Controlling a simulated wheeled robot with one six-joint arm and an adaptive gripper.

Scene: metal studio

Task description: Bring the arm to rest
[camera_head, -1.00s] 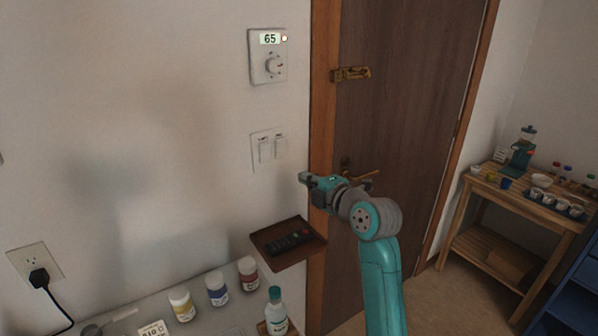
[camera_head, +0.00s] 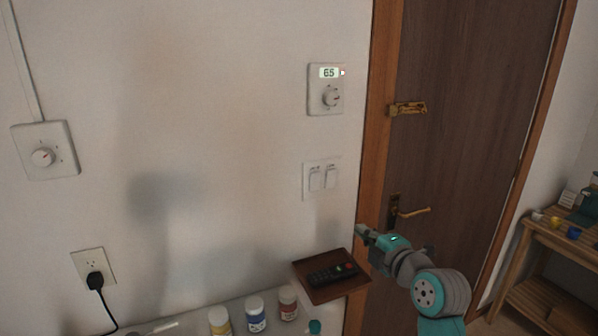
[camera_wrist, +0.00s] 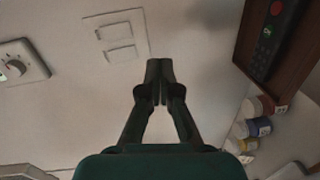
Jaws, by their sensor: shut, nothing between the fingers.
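My gripper (camera_head: 362,231) is at the end of my teal and grey arm, in front of the door frame and just above the right edge of a small wall shelf. In the wrist view my gripper (camera_wrist: 160,68) shows its two dark fingers together at the tips, with nothing between them. It points toward the wall, near a double light switch (camera_wrist: 115,36).
A dark wooden shelf (camera_head: 347,286) holds a black remote (camera_head: 332,274). Above are the double switch (camera_head: 319,179) and a dial unit (camera_head: 326,89) reading 65. A door (camera_head: 470,120) with a brass handle (camera_head: 411,212) stands right. Several bottles (camera_head: 256,314) line the counter.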

